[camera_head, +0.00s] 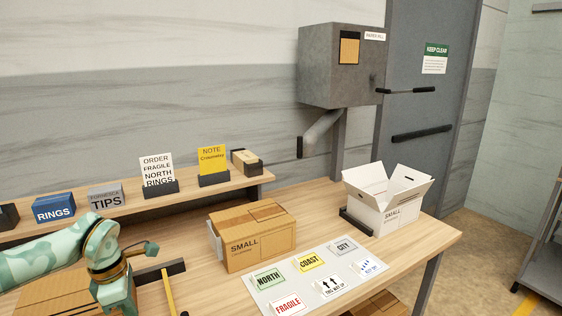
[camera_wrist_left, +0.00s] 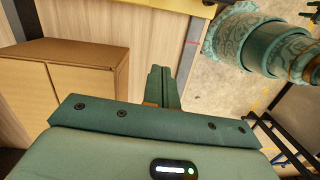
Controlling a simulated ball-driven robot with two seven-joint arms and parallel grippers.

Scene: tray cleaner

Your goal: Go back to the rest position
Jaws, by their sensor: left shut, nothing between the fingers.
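My left arm (camera_head: 105,258) comes in from the left in the head view, its green hand hanging low at the front left of the table. Its fingertips are out of the head view. In the left wrist view my left gripper (camera_wrist_left: 161,70) is shut and empty, its two green fingers together. A brown cardboard box (camera_wrist_left: 62,92) lies to the left of the fingers, apart from them. My right gripper is not in view.
A closed box marked SMALL (camera_head: 252,240) and an open white box (camera_head: 388,205) stand on the wooden table (camera_head: 435,238). A label sheet (camera_head: 268,293) lies in front. A raised shelf behind holds the RINGS bin (camera_head: 53,210), the TIPS bin (camera_head: 106,198) and two note cards.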

